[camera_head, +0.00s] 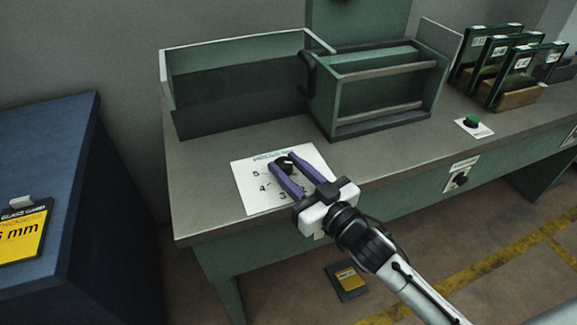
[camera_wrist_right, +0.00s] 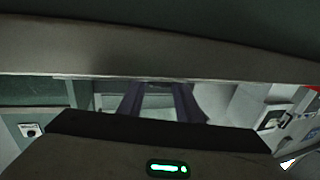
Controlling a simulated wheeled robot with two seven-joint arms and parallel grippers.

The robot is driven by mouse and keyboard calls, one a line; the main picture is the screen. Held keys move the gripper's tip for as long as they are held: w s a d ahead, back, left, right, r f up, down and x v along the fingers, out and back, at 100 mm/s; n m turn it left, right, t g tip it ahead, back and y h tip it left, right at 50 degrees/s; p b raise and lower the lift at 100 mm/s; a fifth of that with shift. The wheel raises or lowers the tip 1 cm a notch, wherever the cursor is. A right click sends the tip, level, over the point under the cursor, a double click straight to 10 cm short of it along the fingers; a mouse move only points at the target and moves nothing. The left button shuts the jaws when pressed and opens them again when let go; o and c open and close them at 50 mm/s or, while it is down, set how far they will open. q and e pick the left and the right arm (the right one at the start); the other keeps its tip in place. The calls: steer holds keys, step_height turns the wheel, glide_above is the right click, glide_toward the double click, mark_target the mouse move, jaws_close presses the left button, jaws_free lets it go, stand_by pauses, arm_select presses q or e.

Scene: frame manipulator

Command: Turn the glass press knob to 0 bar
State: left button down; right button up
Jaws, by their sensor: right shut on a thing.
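The glass press knob (camera_head: 284,164) is a small black dial on a white panel (camera_head: 252,200) with printed numbers, near the front left of the green workbench. My right gripper (camera_head: 286,166) reaches over the panel from the lower right, its two purple fingers on either side of the knob and shut on it. The fingers and the gripper body hide part of the scale; a 5 and a 4 show left of the fingers. The knob's pointer setting is too small to read. The right wrist view shows the purple fingers (camera_wrist_right: 160,100), with the knob not clear there. My left gripper is not in view.
Behind the panel stand an open green tray (camera_head: 235,55) and a green press frame (camera_head: 385,90) with bars. To the right are a green button (camera_head: 472,121) and labelled glass panes in a wooden rack (camera_head: 515,95). A blue cabinet (camera_head: 45,150) stands left.

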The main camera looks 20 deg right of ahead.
steer(key=shift+w+d+r+n+g+y+p, duration=0.1)
steer(key=shift+d+n+g+y+p, duration=0.1)
steer(key=shift+n+y+p, duration=0.35)
steer(key=shift+d+n+g+y+p, duration=0.1)
steer(key=shift+n+g+y+p, duration=0.2)
steer(key=shift+y, duration=0.35)
steer(key=shift+w+d+n+g+y, duration=0.1)
steer(key=shift+n+g+y, duration=0.6)
steer(key=shift+y, duration=0.4)
steer(key=shift+w+d+n+g+y, duration=0.15)
steer(key=shift+n+g+y, duration=0.35)
steer(key=shift+n+y, duration=0.4)
arm_select(q)
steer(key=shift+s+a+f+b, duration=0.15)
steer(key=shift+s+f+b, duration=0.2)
steer(key=shift+b, duration=0.55)
arm_select(e)
steer(key=shift+n+g+y, duration=1.25)
steer(key=shift+g+y, duration=0.15)
steer(key=shift+g, duration=0.1)
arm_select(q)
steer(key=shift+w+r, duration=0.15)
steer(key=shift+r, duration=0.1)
arm_select(e)
steer(key=o, duration=1)
steer(key=shift+o, duration=0.2)
